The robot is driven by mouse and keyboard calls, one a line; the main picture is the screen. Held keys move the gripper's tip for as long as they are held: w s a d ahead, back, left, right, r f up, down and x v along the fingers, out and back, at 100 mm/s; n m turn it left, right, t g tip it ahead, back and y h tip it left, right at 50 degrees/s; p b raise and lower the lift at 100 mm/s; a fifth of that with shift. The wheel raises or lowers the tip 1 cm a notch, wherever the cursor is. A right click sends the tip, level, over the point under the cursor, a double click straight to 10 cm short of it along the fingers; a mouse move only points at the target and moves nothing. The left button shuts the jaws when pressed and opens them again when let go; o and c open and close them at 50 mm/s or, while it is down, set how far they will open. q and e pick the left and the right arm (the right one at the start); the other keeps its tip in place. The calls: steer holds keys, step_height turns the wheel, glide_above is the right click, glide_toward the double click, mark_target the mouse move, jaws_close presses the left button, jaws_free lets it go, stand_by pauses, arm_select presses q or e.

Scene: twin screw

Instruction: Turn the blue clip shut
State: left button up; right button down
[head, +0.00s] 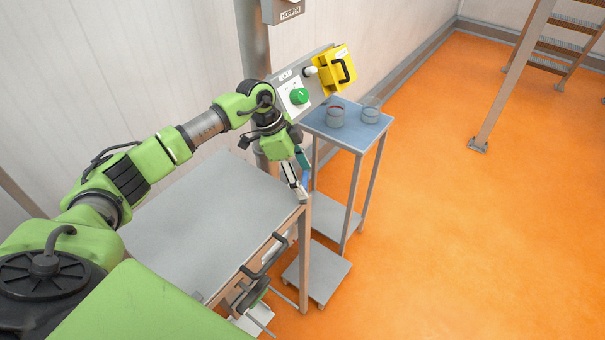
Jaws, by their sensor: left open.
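My left gripper (298,180) is at the end of my green left arm, pointing down over the right end of the grey table. Its fingers are open. A small blue piece (306,179), which looks like the blue clip, shows right beside the fingertips. The gripper partly hides it, and I cannot tell whether the fingers touch it or how far it is turned. My right gripper is not in view.
A grey trolley (352,137) with two glass containers stands right of the gripper. Behind is a control panel with a green knob (299,96) and a yellow box (335,71). Dark handles (266,258) stick out from the table's front.

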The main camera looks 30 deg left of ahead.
arm_select(q)
steer(key=shift+f, duration=0.1)
steer(key=c, duration=1.1)
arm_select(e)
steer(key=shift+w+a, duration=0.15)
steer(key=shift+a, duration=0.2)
arm_select(q)
steer(key=shift+m, duration=0.3)
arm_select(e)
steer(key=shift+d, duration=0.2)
arm_select(q)
steer(key=shift+m+g, duration=0.3)
steer(key=shift+m, duration=0.3)
steer(key=shift+w+m+g+b, duration=0.2)
steer(key=shift+m+g+b, duration=0.6)
steer(key=shift+m, duration=1.4)
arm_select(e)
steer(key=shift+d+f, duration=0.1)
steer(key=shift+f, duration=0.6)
arm_select(q)
steer(key=o, duration=1.1)
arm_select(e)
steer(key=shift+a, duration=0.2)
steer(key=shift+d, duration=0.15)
